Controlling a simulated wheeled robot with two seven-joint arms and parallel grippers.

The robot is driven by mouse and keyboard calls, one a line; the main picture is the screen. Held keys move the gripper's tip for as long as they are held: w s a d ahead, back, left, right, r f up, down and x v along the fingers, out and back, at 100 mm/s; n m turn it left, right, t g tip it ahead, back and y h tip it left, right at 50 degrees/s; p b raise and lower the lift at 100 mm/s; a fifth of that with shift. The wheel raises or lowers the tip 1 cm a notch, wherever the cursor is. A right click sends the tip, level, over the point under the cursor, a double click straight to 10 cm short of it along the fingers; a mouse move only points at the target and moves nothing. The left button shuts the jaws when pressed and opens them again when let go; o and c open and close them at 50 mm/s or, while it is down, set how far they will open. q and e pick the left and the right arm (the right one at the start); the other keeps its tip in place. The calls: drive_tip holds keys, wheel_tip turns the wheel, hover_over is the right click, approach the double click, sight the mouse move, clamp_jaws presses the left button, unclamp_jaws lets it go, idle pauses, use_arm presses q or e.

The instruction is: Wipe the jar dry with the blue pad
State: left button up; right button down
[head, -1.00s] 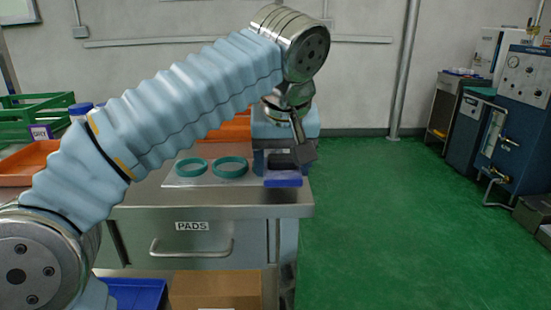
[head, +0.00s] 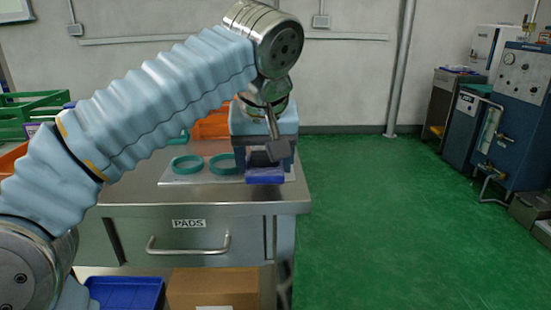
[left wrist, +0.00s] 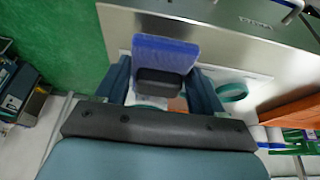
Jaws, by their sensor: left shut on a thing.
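My left gripper (head: 267,162) hangs over the right end of the steel bench, pointing down. It also shows in the left wrist view (left wrist: 162,92), with a dark finger on each side of the blue pad. The gripper is shut on the dark backing (left wrist: 165,82) of the blue pad (left wrist: 165,52). In the head view the pad (head: 265,176) shows low between the fingers; I cannot tell whether it touches the bench. White containers with blue lids (left wrist: 258,133) stand in the left wrist view's lower right; I cannot tell whether one is the jar. My right gripper is out of view.
Two teal rings (head: 187,165) lie on a pale sheet on the bench (head: 190,197), left of the pad. Orange bins (head: 211,125) and a green crate (head: 30,108) stand behind and left. A drawer labelled PADS (head: 189,224) is shut below. Green floor (head: 400,220) is clear at right.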

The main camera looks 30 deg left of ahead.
use_arm(q)
drive_tip(key=shift+s+a, duration=0.35)
drive_tip(key=shift+a, duration=0.25)
drive_tip(key=shift+d, duration=0.1)
drive_tip(key=shift+w+d+r+p, duration=0.1)
drive_tip(key=shift+w+d+p, duration=0.25)
drive_tip(key=shift+w+d, duration=0.25)
drive_tip(key=shift+w+d+p, duration=0.35)
drive_tip(key=shift+d, duration=0.4)
drive_tip(key=shift+w+d, duration=0.25)
drive_tip(key=shift+d, duration=0.2)
drive_tip(key=shift+a, duration=0.15)
drive_tip(key=shift+s+a, duration=0.6)
drive_tip(key=shift+a, duration=0.3)
drive_tip(key=shift+s+a, duration=0.55)
drive_tip(key=shift+a, duration=0.35)
